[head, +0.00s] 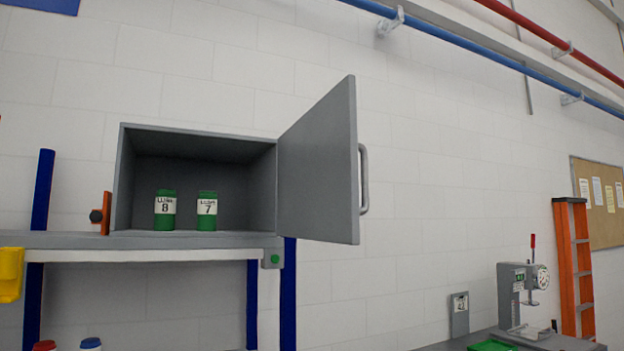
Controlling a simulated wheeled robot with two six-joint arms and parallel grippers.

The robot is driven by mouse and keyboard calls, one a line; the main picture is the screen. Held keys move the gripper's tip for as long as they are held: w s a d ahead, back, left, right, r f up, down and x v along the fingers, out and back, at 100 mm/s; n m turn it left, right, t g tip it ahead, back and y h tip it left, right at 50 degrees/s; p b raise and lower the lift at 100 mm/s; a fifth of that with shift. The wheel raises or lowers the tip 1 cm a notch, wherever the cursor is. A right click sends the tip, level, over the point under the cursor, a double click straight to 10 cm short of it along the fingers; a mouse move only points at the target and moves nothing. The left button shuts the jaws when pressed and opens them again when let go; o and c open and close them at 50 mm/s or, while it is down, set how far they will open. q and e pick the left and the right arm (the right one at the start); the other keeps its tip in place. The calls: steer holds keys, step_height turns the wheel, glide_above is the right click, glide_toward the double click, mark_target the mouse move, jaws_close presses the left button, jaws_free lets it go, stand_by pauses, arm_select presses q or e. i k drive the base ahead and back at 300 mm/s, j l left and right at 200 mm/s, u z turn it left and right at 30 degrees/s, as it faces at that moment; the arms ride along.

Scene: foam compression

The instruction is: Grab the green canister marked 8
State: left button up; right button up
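The green canister marked 8 (165,222) stands upright inside an open grey cabinet (195,133), on the cabinet floor left of centre. A second green canister marked 7 (207,224) stands upright just to its right, with a small gap between them. Both have white labels with black print. The cabinet door (318,165) is swung open to the right and has a grey handle (364,180). Neither of my grippers shows in the head view.
The cabinet sits on a grey shelf (150,241) with blue posts. A yellow bin (10,272) hangs at the left. Red-lidded and blue-lidded containers (90,344) stand below. At right are a bench press (520,290) and an orange ladder (572,265).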

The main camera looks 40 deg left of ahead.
mark_target(165, 201)
steer(key=i+u, duration=0.1)
steer(key=u, duration=0.8)
steer(key=i+l+u, duration=0.1)
steer(key=u, duration=0.35)
steer(key=l+u, duration=0.15)
steer(key=u, duration=0.3)
steer(key=i+l+u, duration=0.15)
steer(key=l+u, duration=0.3)
steer(key=l, duration=0.5)
steer(key=l+u, duration=0.4)
steer(key=l, duration=0.55)
steer(key=j, duration=0.45)
